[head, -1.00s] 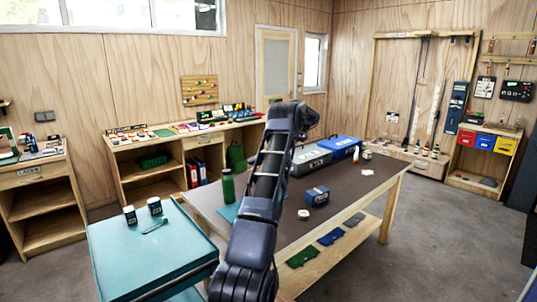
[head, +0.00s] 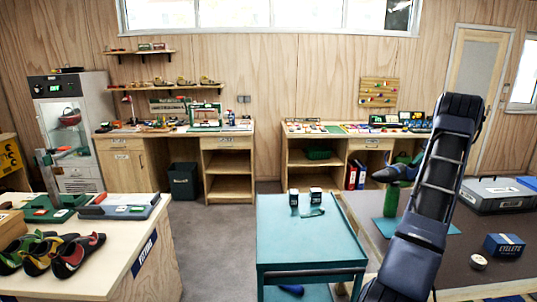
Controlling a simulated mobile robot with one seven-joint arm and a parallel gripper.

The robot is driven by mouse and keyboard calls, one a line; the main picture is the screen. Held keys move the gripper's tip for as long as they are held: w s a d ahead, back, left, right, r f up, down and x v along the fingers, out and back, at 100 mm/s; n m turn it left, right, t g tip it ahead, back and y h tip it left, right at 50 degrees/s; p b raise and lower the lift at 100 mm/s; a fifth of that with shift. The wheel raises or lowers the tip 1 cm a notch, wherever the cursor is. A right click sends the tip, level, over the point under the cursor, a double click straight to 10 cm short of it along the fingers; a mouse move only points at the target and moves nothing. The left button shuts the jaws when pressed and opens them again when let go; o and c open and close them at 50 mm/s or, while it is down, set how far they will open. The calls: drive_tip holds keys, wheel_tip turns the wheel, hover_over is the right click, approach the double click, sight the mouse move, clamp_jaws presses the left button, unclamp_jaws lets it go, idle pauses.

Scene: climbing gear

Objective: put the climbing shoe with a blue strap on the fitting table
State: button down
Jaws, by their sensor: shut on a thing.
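A dark climbing shoe (head: 393,172) with a bluish tint shows just left of my raised arm in the head view, above the brown-topped table. My gripper (head: 415,163) is shut on this shoe and is mostly hidden by my own arm. The shoe's strap is too small to make out clearly. The fitting table (head: 110,278) stands at the front left, with a pale top and a dark lettered sign on its side. Several dark shoes (head: 75,256) with red and green parts sit at its left front. The held shoe is well to the right of this table.
A grey and red tray (head: 118,208) and a green-based device (head: 52,207) occupy the fitting table's back. A teal cart (head: 300,238) with two small jars stands between it and the brown table (head: 460,262). Open floor (head: 215,235) lies between fitting table and cart.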

drive_tip(key=w+a+f+n, duration=0.1)
drive_tip(key=w+a+f, duration=0.1)
drive_tip(key=a, duration=0.7)
drive_tip(key=w+a+f, duration=0.1)
drive_tip(key=a+f, duration=0.2)
drive_tip(key=a, duration=0.6)
drive_tip(key=w+a+f+n, duration=0.1)
drive_tip(key=w+a+f, duration=0.1)
drive_tip(key=a, duration=0.8)
drive_tip(key=s+a+f, duration=0.1)
drive_tip(key=a+f, duration=0.2)
drive_tip(key=a, duration=0.7)
drive_tip(key=s+a+f, duration=0.2)
drive_tip(key=a+f, duration=0.1)
drive_tip(key=a, duration=0.7)
drive_tip(key=s+d+r+m+t+h, duration=0.2)
drive_tip(key=s+r+m+t+h, duration=0.15)
drive_tip(key=s+r, duration=1.05)
wheel_tip(320, 180, down, 18)
drive_tip(key=w, duration=0.2)
drive_tip(key=shift+d+m+g+y, duration=0.15)
drive_tip(key=shift+m+g+y, duration=0.3)
drive_tip(key=shift+f, duration=0.1)
drive_tip(key=c, duration=1.3)
unclamp_jaws()
